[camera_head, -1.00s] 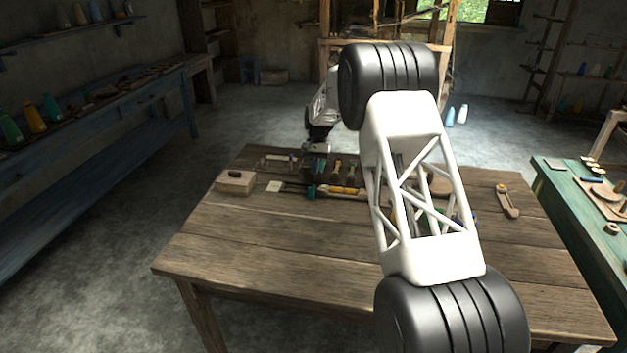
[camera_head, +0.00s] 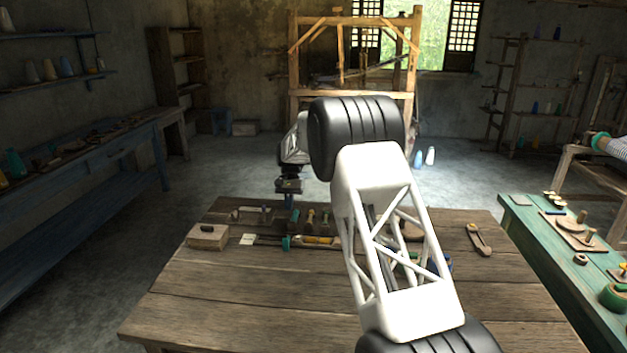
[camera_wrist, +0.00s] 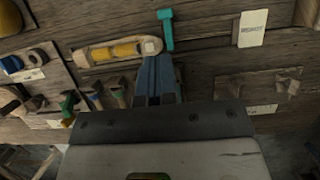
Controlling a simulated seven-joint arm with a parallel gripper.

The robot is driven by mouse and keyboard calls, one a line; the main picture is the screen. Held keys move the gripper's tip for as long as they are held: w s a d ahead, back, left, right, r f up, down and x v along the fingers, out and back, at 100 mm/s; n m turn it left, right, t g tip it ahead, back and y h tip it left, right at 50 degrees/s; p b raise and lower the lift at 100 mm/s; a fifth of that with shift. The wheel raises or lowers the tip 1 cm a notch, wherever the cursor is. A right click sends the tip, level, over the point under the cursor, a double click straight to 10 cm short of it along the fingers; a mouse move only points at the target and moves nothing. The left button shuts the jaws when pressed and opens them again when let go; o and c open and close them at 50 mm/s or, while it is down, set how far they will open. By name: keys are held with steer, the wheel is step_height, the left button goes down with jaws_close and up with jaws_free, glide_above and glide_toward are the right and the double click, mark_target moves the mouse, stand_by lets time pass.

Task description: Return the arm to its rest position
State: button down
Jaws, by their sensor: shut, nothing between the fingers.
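My white and black arm stretches over the wooden table (camera_head: 210,290) in the head view. My gripper (camera_head: 289,200) hangs small at the arm's far end, above the table's far edge. In the wrist view its blue-grey fingers (camera_wrist: 158,62) are together, with nothing between them. Below the fingers, apart from them as far as I can tell, lie a wooden shuttle with yellow thread (camera_wrist: 120,50) and a teal tool (camera_wrist: 165,28).
A wooden block (camera_head: 207,237) sits at the table's left, and a wooden tool (camera_head: 478,240) at its right. A green bench (camera_head: 545,255) stands at the right, a blue bench (camera_head: 70,170) at the left. The loom frame (camera_head: 296,75) stands behind. The table's front left is clear.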

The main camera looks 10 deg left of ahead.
steer(key=s+d+r+t, duration=0.2)
steer(key=s+d+r, duration=1)
steer(key=d+r, duration=0.3)
steer(key=s+d+r+t, duration=0.1)
steer(key=s+d+r, duration=0.35)
steer(key=s, duration=0.35)
steer(key=s+d+r+t, duration=0.1)
steer(key=s+d+r, duration=0.35)
steer(key=s, duration=0.25)
steer(key=s+d+r+t, duration=0.1)
steer(key=s+d, duration=0.4)
steer(key=s, duration=0.5)
steer(key=s+d, duration=0.5)
steer(key=s, duration=0.5)
steer(key=s+d+f+t, duration=0.1)
steer(key=s+d+f, duration=0.1)
steer(key=s, duration=0.7)
steer(key=s+d+f+t, duration=0.1)
steer(key=s+f, duration=0.3)
steer(key=s, duration=0.5)
steer(key=shift+s+d+f, duration=0.25)
steer(key=shift+s+d, duration=0.15)
steer(key=shift+d, duration=0.35)
steer(key=shift+w, duration=0.1)
